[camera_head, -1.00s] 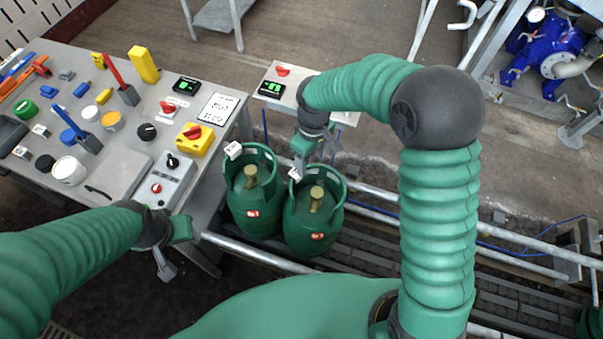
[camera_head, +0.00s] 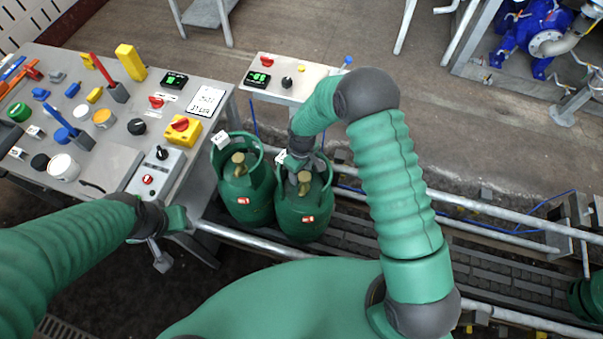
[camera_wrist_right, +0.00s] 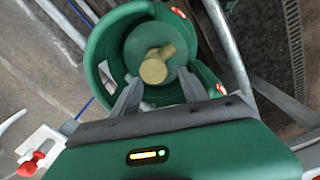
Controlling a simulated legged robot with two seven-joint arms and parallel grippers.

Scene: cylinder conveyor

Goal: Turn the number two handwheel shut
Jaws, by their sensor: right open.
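Two green gas cylinders stand side by side on the conveyor, the left one (camera_head: 244,200) and the right one (camera_head: 300,222). Each has a collar and a brass valve with a handwheel on top: the left valve (camera_head: 239,164) and the right valve (camera_head: 304,186). White tags hang at the collars, too small to read. My right gripper (camera_head: 299,172) is over the right cylinder. In the right wrist view its open fingers (camera_wrist_right: 158,88) reach the near side of the collar, with the brass handwheel (camera_wrist_right: 154,70) just beyond and between them, not gripped. My left gripper (camera_head: 172,240) hangs by the bench, apart from the cylinders.
A grey bench (camera_head: 108,160) with many parts stands at left. A small panel (camera_head: 318,72) with a green display and knobs stands behind the cylinders. Metal rails (camera_head: 470,215) run along the conveyor. A blue pump (camera_head: 525,40) is at far right.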

